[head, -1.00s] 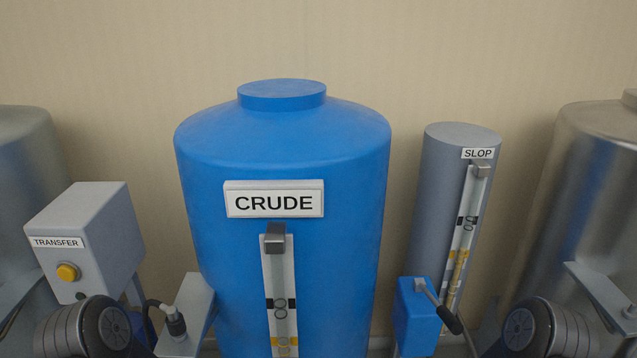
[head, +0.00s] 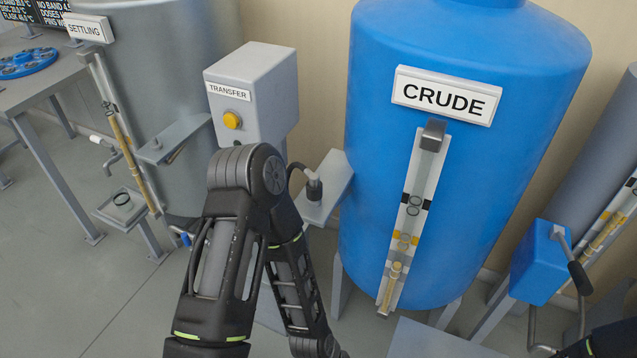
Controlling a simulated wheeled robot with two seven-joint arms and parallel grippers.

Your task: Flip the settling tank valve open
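The grey settling tank (head: 190,60) stands at the left of the head view, with a SETTLING sign (head: 88,28) near its top. A small tap (head: 112,158) with a white-tipped handle (head: 97,140) sticks out low on its left side, above a small stand (head: 122,206) with a dark ring on it. I cannot tell from its handle whether this valve is open. A small blue piece (head: 186,239) shows below the tank, partly hidden. My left arm bends in front of the tanks, right of the tap; its gripper is not visible. My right gripper is out of view.
A grey TRANSFER box (head: 252,95) with a yellow button stands between the settling tank and the blue CRUDE tank (head: 470,50). A table (head: 50,90) holding a blue wheel is at far left. A blue box with a lever (head: 540,262) is at right. Floor at lower left is clear.

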